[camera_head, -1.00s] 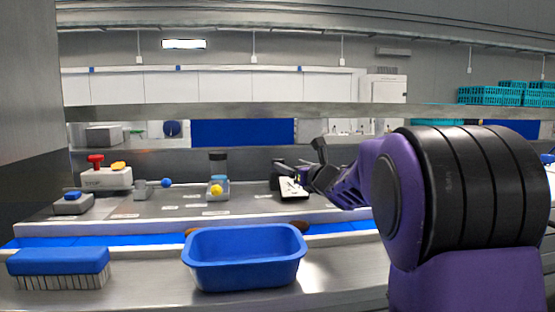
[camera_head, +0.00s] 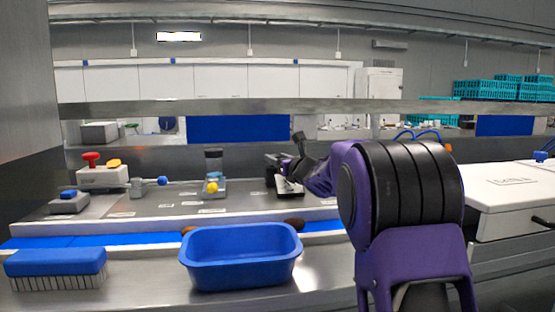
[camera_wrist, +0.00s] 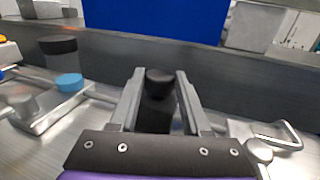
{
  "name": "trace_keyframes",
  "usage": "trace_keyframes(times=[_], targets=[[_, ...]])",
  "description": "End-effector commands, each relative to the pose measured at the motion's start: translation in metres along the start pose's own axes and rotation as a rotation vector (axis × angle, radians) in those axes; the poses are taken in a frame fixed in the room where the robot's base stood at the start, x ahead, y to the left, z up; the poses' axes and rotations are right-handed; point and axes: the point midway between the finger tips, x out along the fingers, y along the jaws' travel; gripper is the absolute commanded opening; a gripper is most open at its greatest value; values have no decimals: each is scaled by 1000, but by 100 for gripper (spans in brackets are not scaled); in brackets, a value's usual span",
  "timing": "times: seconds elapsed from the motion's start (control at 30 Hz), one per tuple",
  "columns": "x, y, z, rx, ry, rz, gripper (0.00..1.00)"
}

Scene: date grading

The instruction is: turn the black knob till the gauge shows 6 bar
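In the wrist view a black knob (camera_wrist: 159,78) on a dark upright body stands between the two fingers of my gripper (camera_wrist: 160,76). The fingers are apart, with a narrow gap showing on each side of the knob; I cannot tell how deep they reach around it. In the head view my gripper (camera_head: 285,168) is small and dark at the back of the bench, beside a dark unit with a pale front (camera_head: 288,187). The knob cannot be made out there. No gauge face or pressure reading is legible in either view.
Left of my gripper stands a black-topped unit (camera_head: 213,160) with a yellow ball. Farther left is a box with a red button (camera_head: 91,158). A blue tub (camera_head: 240,262) and a blue brush (camera_head: 56,262) lie in front. A white lidded box (camera_head: 515,190) is right.

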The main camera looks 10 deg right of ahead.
Motion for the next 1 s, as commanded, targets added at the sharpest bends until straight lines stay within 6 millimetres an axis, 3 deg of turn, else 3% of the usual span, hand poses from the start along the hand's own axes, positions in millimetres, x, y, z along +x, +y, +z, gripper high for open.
trace_keyframes(times=[0.03, 0.2, 0.57, 1.0], targets=[[0, 0, 0, 0, 0, 0, 31], [0, 0, 0, 0, 0, 0, 0], [0, 1, -3, -1, -1, -22, 0], [1, 7, -4, -1, -2, -167, 0]])
